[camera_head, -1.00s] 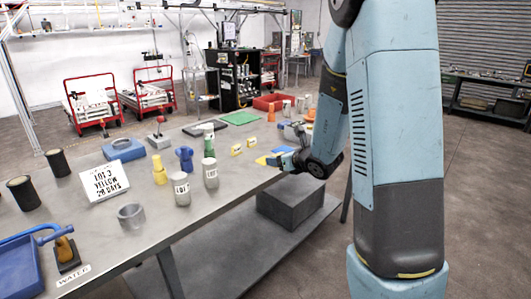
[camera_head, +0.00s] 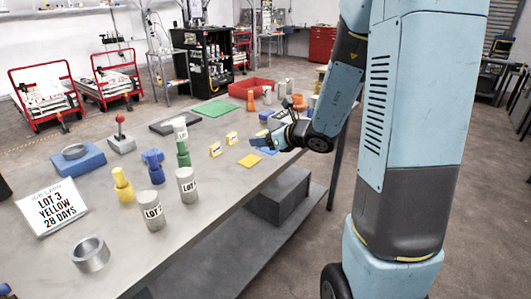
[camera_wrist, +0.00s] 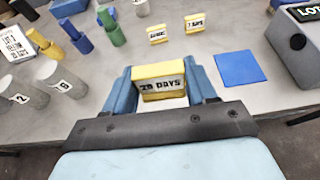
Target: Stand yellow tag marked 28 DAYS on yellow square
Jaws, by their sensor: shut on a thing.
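My gripper (camera_wrist: 163,92) is shut on the yellow tag marked 28 DAYS (camera_wrist: 162,80), its lettered face toward the wrist camera. In the head view my gripper (camera_head: 268,141) is over the right part of the table, and the held tag is too small to read. The yellow square (camera_head: 250,160) lies flat on the table, just nearer and left of my gripper in that view. The wrist view does not show the yellow square. A blue square (camera_wrist: 238,67) lies right of the held tag in the wrist view.
Two other yellow tags stand on the table: one marked 7 DAYS (camera_wrist: 195,22) and another (camera_wrist: 158,35). Grey cylinders (camera_head: 188,185) and yellow, blue and green pieces stand farther left. A grey box (camera_wrist: 286,42) stands at the wrist view's right. The table around the yellow square is clear.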

